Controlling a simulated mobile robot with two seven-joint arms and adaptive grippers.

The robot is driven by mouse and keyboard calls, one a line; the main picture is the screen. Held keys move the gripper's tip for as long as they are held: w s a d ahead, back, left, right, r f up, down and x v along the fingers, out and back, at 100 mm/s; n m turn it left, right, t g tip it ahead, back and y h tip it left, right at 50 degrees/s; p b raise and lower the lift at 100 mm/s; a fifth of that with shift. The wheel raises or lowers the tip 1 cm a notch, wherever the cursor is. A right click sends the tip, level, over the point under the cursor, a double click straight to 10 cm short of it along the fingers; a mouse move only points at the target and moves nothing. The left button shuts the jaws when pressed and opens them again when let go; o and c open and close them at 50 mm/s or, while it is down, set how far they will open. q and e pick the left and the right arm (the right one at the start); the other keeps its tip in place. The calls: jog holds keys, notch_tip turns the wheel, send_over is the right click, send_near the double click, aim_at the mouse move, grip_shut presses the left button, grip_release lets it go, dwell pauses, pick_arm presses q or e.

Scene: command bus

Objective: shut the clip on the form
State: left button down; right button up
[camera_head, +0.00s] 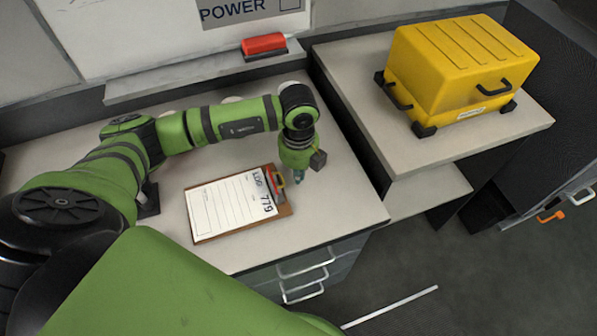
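A brown clipboard (203,239) lies flat on the grey desk. It bears a white printed form (228,207) with "LOG" and "779" at its right end. The clip (274,183), with red and yellow parts, sits at the clipboard's right end. From this view I cannot tell whether the clip is open or shut. My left gripper (299,177) points down just to the right of the clip, close to it. Its fingertips are small and partly hidden, so neither its opening nor contact with the clip is clear. My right gripper is not in view.
A yellow case (452,72) stands on the right-hand counter (465,140). A red eraser-like block (264,44) rests on the whiteboard ledge (200,76) behind the desk (335,205). Pale round items stand partly hidden behind my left arm. The desk is clear right of the gripper.

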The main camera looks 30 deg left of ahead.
pick_arm(q)
jog(key=shift+s+a+r, duration=0.1)
jog(key=shift+r, duration=0.05)
jog(key=shift+s+a+r+p, duration=0.15)
jog(key=shift+p, duration=0.15)
jog(key=shift+s+a, duration=0.1)
jog(key=shift+s, duration=0.05)
jog(key=shift+s+a+r, duration=0.2)
jog(key=shift+s+a+p, duration=0.2)
jog(key=shift+p, duration=0.15)
jog(key=shift+s+a, duration=0.15)
jog(key=shift+s, duration=0.1)
jog(key=shift+s+a, duration=0.3)
jog(key=shift+a, duration=0.05)
